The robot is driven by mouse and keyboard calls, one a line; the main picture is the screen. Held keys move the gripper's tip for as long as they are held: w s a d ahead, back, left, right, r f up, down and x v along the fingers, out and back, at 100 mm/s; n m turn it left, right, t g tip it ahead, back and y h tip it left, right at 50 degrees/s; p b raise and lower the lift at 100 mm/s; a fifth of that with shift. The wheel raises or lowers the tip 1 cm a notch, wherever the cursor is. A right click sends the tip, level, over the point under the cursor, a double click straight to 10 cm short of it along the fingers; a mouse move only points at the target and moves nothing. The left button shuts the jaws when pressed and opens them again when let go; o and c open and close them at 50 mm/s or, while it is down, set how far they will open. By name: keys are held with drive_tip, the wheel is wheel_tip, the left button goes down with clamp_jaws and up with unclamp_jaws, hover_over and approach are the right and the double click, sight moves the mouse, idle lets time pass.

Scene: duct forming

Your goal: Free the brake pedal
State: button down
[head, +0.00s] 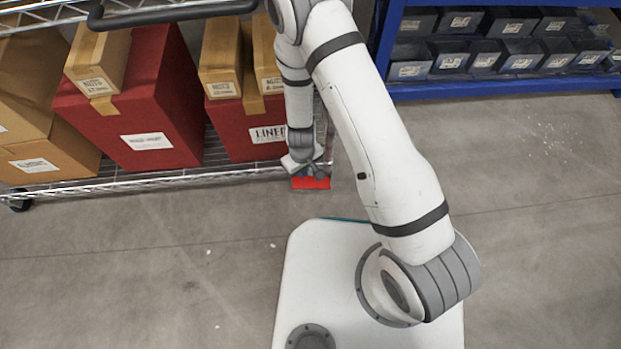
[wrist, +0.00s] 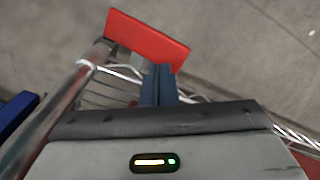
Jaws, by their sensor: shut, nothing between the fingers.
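The brake pedal is a flat red plate (head: 311,184) at the lower front corner of the wire cart, low above the floor. In the wrist view the red plate (wrist: 148,40) lies tilted just beyond my fingertips, beside the chrome corner post. My gripper (wrist: 160,72) is shut with its dark fingers together and nothing between them. Its tips overlap the near edge of the plate in the picture; whether they touch it I cannot tell. In the head view my gripper (head: 309,172) is right above the plate. The pedal's mount is hidden.
The wire cart's bottom shelf (head: 160,181) holds red boxes (head: 150,115) and cardboard boxes (head: 30,160). A dark handle bar (head: 170,14) crosses above. A blue rack (head: 500,90) with dark bins stands at the right. The concrete floor (head: 140,270) in front is clear.

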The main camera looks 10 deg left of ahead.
wheel_tip(320, 180, up, 6)
drive_tip(key=p, duration=0.5)
drive_tip(key=shift+f, duration=0.25)
